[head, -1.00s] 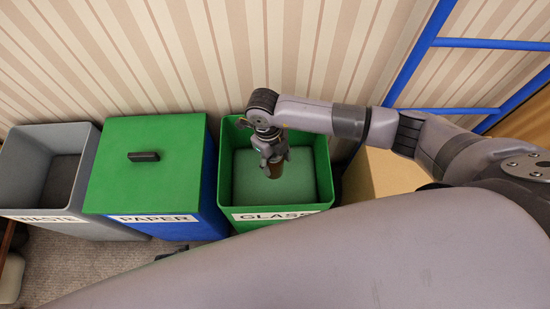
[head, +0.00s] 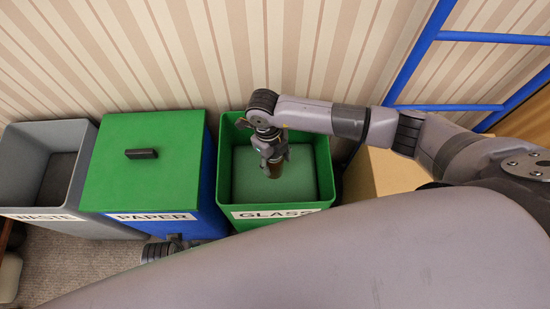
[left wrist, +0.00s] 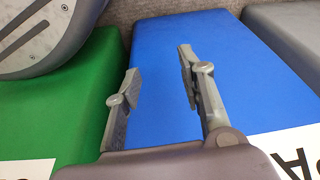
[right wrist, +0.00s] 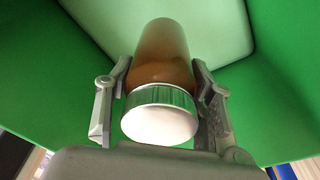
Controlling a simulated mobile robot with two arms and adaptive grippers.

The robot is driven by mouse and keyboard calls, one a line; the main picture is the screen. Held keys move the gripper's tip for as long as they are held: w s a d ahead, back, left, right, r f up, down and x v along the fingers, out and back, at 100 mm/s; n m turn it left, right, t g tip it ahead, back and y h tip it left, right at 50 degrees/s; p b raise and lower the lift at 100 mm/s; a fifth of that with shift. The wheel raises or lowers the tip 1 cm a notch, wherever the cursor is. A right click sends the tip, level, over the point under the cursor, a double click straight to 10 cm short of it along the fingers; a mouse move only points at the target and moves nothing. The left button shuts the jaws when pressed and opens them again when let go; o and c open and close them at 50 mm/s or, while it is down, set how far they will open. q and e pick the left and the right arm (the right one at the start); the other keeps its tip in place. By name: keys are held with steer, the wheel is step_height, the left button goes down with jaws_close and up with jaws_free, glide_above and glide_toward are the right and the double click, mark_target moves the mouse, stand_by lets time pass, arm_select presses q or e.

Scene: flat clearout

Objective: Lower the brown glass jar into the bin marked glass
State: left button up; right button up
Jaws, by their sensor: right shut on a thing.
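The brown glass jar (right wrist: 162,55) has a silver-rimmed lid with a white top, seen in the right wrist view. My right gripper (right wrist: 160,100) is shut on it around the lid end. In the head view the jar (head: 275,171) hangs below my right gripper (head: 271,155), over the opening of the green bin marked glass (head: 226,165). How deep it is inside the bin I cannot tell exactly. My left gripper (left wrist: 160,88) is open and empty, in front of the blue side of the paper bin (left wrist: 215,55).
Left of the glass bin stand the paper bin with its green lid (head: 110,165) and the open grey waste bin (head: 30,165). A cardboard box (head: 385,172) is at the right, with a blue ladder (head: 415,60) behind it. The striped wall is close behind.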

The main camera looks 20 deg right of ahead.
steer(key=shift+f+b, duration=0.3)
steer(key=shift+f, duration=0.15)
arm_select(q)
steer(key=shift+w+r, duration=0.2)
steer(key=shift+r, duration=0.7)
steer(key=shift+w+r, duration=0.2)
steer(key=shift+r, duration=0.65)
arm_select(e)
steer(key=shift+f, duration=0.15)
arm_select(q)
steer(key=shift+s+f, duration=0.1)
steer(key=shift+f, duration=0.1)
arm_select(e)
steer(key=shift+f, duration=0.15)
arm_select(q)
steer(key=shift+w+r, duration=0.2)
steer(key=shift+r, duration=0.25)
steer(key=shift+s+r+b, duration=0.1)
steer(key=shift+r+b, duration=0.3)
steer(key=shift+r, duration=0.1)
arm_select(e)
steer(key=shift+f, duration=0.25)
arm_select(q)
steer(key=shift+r, duration=0.1)
steer(key=shift+r, duration=0.25)
arm_select(e)
steer(key=shift+f, duration=0.1)
arm_select(q)
steer(key=shift+r, duration=0.15)
